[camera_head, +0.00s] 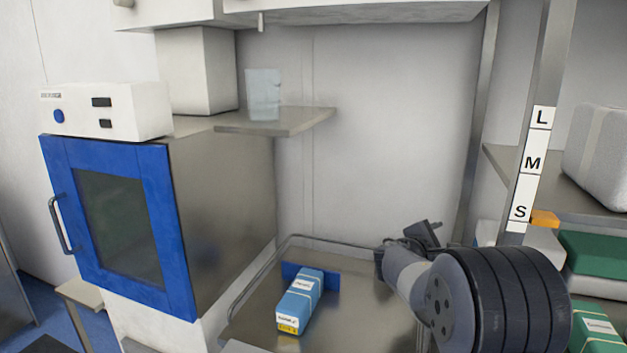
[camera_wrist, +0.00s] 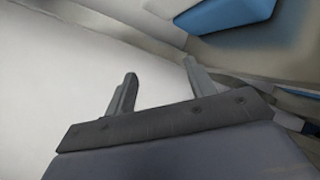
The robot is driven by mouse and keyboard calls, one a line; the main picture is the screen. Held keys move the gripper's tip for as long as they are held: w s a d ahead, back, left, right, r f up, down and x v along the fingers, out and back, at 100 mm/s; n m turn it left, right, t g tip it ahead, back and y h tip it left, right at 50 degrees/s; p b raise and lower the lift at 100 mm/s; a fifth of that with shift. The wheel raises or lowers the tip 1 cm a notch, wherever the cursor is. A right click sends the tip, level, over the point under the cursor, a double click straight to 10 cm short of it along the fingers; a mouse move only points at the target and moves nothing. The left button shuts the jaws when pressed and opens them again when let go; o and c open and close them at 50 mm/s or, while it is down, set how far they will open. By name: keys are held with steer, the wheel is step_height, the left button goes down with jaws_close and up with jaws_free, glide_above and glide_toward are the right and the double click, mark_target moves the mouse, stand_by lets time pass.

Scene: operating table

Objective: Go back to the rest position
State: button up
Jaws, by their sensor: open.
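My gripper (camera_wrist: 158,85) shows in the wrist view with its two grey fingers apart and nothing between them. Behind the fingers is a plain pale surface. In the head view my arm reaches in from the lower right, and its dark end is above the right part of the steel table (camera_head: 370,305); the fingertips cannot be made out there. A blue wrapped package (camera_head: 300,300) with white and yellow labels lies on the table, left of my arm and apart from it. A blue shape (camera_wrist: 225,12) shows at the top of the wrist view.
A darker blue block (camera_head: 328,277) stands behind the package. A cabinet with a blue-framed door (camera_head: 178,230) is on the left. A shelf (camera_head: 300,122) with a clear container (camera_head: 263,95) juts out above. Shelves with green packs (camera_head: 595,250) and an L, M, S post (camera_head: 532,165) are at right.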

steer(key=shift+s+d+m, duration=0.1)
steer(key=shift+d+m, duration=0.15)
steer(key=shift+m, duration=0.15)
steer(key=shift+g, duration=0.3)
